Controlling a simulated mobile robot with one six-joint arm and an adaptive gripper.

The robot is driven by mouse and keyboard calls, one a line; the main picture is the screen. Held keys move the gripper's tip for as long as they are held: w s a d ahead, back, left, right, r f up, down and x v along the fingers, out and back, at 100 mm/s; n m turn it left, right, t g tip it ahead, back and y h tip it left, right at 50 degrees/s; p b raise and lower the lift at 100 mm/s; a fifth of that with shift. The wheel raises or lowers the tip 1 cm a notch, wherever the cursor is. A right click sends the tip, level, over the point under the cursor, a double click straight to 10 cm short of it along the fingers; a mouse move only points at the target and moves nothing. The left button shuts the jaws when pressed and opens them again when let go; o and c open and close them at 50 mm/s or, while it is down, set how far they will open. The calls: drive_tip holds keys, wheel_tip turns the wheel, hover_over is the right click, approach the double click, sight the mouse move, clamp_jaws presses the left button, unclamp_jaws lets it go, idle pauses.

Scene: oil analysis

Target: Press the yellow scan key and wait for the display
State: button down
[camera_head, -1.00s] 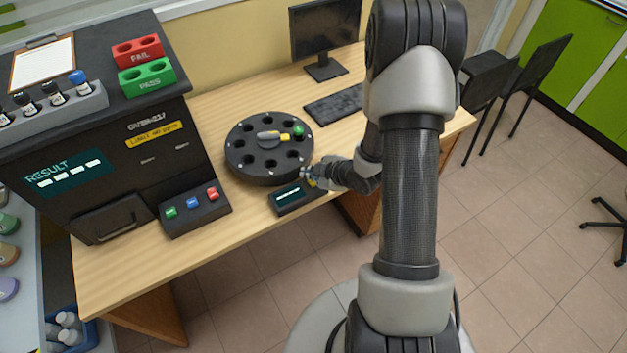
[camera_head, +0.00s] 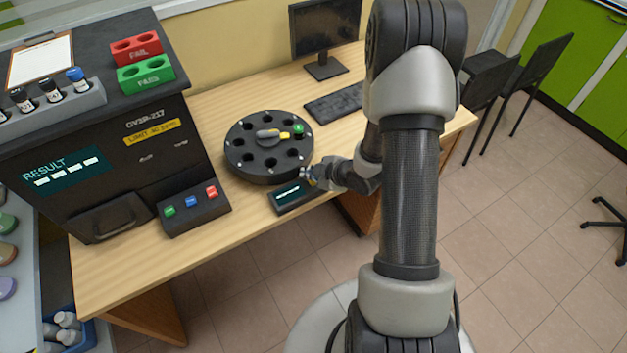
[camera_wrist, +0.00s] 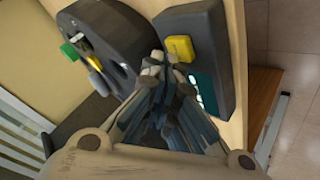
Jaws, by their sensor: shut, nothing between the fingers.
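The yellow scan key (camera_wrist: 180,48) sits on a small dark scanner box (camera_wrist: 204,22) in the wrist view. The box's display (camera_head: 289,193) shows a short row of white marks in the head view, too small to read. My gripper (camera_wrist: 160,66) is shut and empty. In the wrist view its fingertips are beside the key, with a visible gap in the picture; I cannot tell their height above the box. In the head view my gripper (camera_head: 305,174) is at the box's far right end and mostly hides the key.
A black round carousel (camera_head: 240,166) with a green-capped vial (camera_head: 298,131) stands close behind the scanner box. An analyser (camera_head: 110,150) with a RESULT screen showing dashes and a three-button panel (camera_head: 195,212) are to the left. A keyboard (camera_head: 335,103) and monitor (camera_head: 322,35) are at the back.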

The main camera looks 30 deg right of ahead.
sight(312, 182)
drive_tip(key=shift+f+b, duration=0.45)
drive_tip(key=shift+f, duration=0.1)
idle(0.7)
idle(0.3)
drive_tip(key=shift+r+p, duration=0.75)
drive_tip(key=shift+r, duration=0.2)
drive_tip(key=shift+r+p, duration=1.9)
drive_tip(key=shift+r, duration=0.65)
